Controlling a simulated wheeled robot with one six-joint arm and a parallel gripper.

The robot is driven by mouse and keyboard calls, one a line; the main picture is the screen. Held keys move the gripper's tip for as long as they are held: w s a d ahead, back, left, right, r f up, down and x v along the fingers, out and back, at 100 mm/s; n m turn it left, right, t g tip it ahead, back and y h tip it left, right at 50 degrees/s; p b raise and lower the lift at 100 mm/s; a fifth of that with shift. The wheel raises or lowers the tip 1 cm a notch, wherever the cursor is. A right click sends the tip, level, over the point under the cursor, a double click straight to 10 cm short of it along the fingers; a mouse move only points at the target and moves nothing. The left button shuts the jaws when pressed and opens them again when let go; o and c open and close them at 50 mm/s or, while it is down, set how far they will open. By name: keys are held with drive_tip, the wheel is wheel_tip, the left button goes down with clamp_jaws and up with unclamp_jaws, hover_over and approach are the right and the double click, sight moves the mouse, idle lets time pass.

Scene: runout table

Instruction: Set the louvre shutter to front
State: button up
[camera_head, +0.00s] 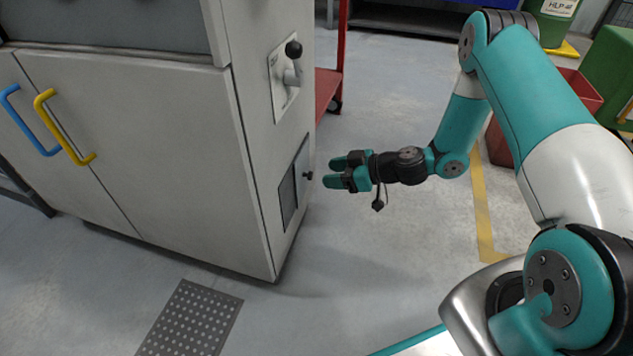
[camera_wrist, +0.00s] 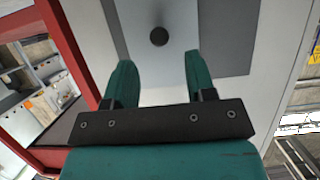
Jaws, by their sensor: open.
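The louvre shutter (camera_head: 299,172) is low on the narrow side face of the light grey cabinet, in a frame beside a dark grey panel (camera_head: 288,198). Its small dark round knob (camera_head: 308,175) points out towards my gripper (camera_head: 332,173). My gripper is open and empty, its teal fingers pointing at the knob with a small gap. In the wrist view the knob (camera_wrist: 159,37) stands on a pale plate (camera_wrist: 175,14), beyond and between the open fingertips (camera_wrist: 158,62). No slats can be made out, and the fingers do not touch the knob.
Above the shutter, a lever with a black ball (camera_head: 293,50) sticks out from a plate. Blue (camera_head: 28,122) and yellow (camera_head: 62,127) handles are on the cabinet's front doors. A red rack (camera_head: 328,85) stands behind the cabinet.

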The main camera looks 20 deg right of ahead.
sight(312, 175)
drive_tip(key=b+x, duration=0.1)
drive_tip(key=x, duration=0.4)
drive_tip(key=shift+w+a+b, duration=0.1)
drive_tip(key=shift+b, duration=0.2)
